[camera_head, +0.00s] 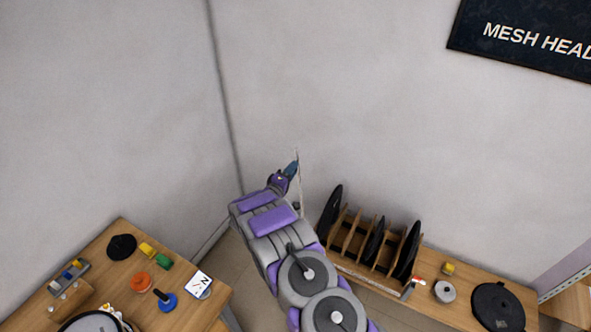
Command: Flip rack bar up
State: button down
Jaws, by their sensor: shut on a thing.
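The wooden rack (366,271) stands on the right-hand table and holds several black discs upright in its slots. A thin pale bar (299,182) stands nearly upright to the left of the rack, against the wall in the picture. Its lower end is hidden behind my arm, so its joint with the rack does not show. My gripper (290,171) is raised at the bar's upper part and looks shut on it, though the contact is small and hard to make out.
A grey roll (444,291), a yellow block (448,268) and a flat black disc (497,306) lie right of the rack. The left table (214,300) holds small coloured parts and a white card (199,284). A floor gap separates the tables. The wall lies close behind.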

jog(key=shift+w+a+r+y, duration=0.1)
jog(key=shift+a+y, duration=0.2)
jog(key=c, duration=1.2)
grip_release()
jog(key=shift+w+a, duration=0.1)
jog(key=shift+w, duration=0.05)
jog(key=shift+o, duration=1)
jog(key=shift+w+a+f, duration=0.15)
jog(key=shift+f, duration=0.15)
jog(key=shift+o, duration=0.9)
jog(key=shift+a, duration=0.2)
jog(key=b+v, duration=0.1)
jog(key=v, duration=1.6)
jog(key=shift+s+f, duration=0.2)
jog(key=shift+s, duration=0.05)
jog(key=shift+a, duration=0.2)
